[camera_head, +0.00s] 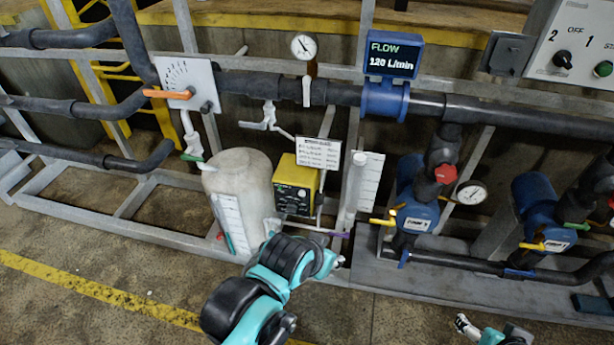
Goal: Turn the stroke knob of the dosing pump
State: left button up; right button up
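The dosing pump is a yellow box (303,171) with a dark front panel (293,199), right of the pale tank. Small round controls show on the panel, too small to tell which is the stroke knob. My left arm, teal and black, reaches up from the bottom below the pump. Its wrist end (326,262) is below and right of the panel, apart from it in the picture. The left fingers are not clearly visible. Part of my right arm shows at the bottom edge, with a small grey end (466,325), far from the pump; its finger state is unclear.
The pale tank (238,178) with a level scale stands left of the pump. A white sign (318,153) is above it, and a clear cylinder (357,190) to its right. Blue pumps (416,208), pipes and the grey skid frame lie further right. The floor in front is open.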

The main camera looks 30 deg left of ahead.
aim_at(290, 207)
jog(key=k+j+u, duration=0.15)
jog(key=u, duration=0.95)
